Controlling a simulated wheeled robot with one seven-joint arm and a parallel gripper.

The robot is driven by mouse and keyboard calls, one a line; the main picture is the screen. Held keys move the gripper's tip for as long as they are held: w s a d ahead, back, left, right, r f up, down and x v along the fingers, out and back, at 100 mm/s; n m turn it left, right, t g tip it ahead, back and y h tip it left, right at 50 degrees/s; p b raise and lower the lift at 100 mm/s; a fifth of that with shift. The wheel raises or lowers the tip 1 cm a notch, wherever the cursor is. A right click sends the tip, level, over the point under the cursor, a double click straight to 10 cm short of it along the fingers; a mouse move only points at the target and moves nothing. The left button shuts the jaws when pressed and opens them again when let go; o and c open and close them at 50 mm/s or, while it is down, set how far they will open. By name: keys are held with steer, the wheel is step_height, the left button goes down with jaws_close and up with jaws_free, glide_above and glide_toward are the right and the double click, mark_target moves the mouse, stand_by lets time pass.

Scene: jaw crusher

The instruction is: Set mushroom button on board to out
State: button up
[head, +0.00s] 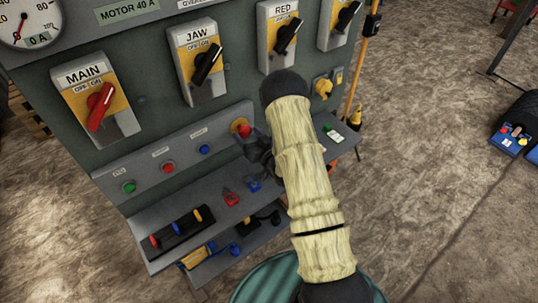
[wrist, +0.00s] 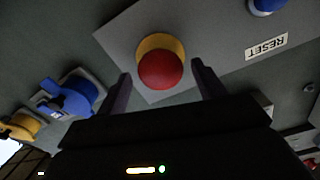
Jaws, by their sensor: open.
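The mushroom button (head: 240,126) is red with a yellow collar, at the right end of the grey button strip on the board (head: 150,98). In the wrist view the red button (wrist: 160,71) appears in the gap between my fingertips, its yellow collar showing behind it. My gripper (head: 250,138) is open, right at the button, with one finger on either side in the wrist view (wrist: 161,75). I cannot tell whether the fingers touch it, or whether the button is in or out. My arm hides part of the board to the right.
A blue button (head: 204,149) with a RESET label (wrist: 266,46), a smaller red button (head: 168,166) and a green button (head: 129,187) share the strip. Rotary switches, such as red MAIN (head: 100,106), sit above. A shelf (head: 150,225) with padlocks and tools juts out below.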

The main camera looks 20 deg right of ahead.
steer(key=b+v, duration=0.4)
steer(key=v, duration=1.2)
steer(key=shift+a+r, duration=0.1)
steer(key=s+a+r+g+h+p, duration=0.1)
steer(key=s+a+r+g+h, duration=0.1)
steer(key=s+r+g, duration=0.4)
steer(key=s+a+r+g+h+p, duration=0.2)
steer(key=s+a+r+g+h, duration=0.1)
steer(key=s+r+g, duration=0.2)
steer(key=s+g, duration=0.2)
steer(key=g, duration=0.1)
steer(key=shift+s+a+r+m+g+h, duration=0.2)
steer(key=shift+a+r+m+g+h, duration=0.1)
steer(key=shift+a+r, duration=0.05)
stand_by(3.2)
